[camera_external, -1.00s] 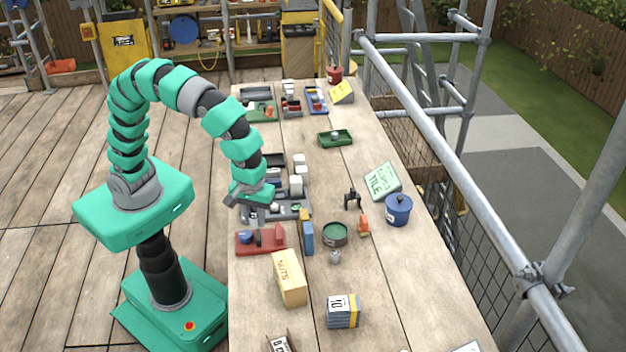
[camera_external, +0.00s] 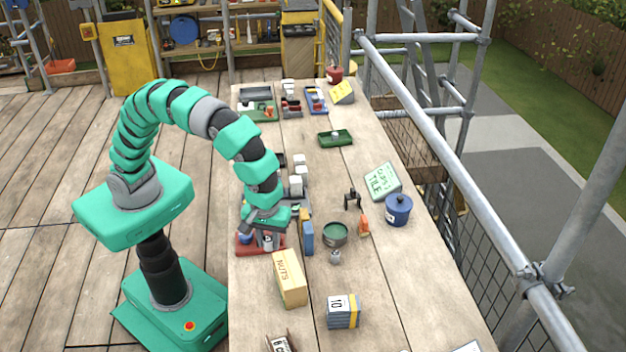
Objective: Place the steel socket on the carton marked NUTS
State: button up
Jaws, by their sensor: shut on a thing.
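My gripper (camera_external: 267,239) points down over the red tray (camera_external: 243,250) at the left edge of the bench. It is shut on a small grey metal piece, which looks like the steel socket (camera_external: 268,244); the fingers hide part of it. I cannot tell whether it touches the tray. The carton marked NUTS (camera_external: 290,279) is a tan box on the bench, just nearer the camera and to the right of my gripper. Its top is bare.
A blue box (camera_external: 307,238) stands right of my gripper. Beyond it are a round green tin (camera_external: 335,234), a small grey object (camera_external: 335,256), an orange item (camera_external: 364,225) and a blue pot (camera_external: 398,210). A stack marked 10 (camera_external: 343,311) sits right of the carton.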

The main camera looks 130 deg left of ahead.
send_over(289, 269)
jog(key=shift+s+f, duration=0.1)
jog(key=shift+f, duration=0.15)
jog(key=shift+f, duration=1.8)
jog(key=o, duration=1)
notch_tip(289, 269, up, 12)
jog(key=shift+r+p, duration=0.1)
jog(key=shift+p, duration=0.3)
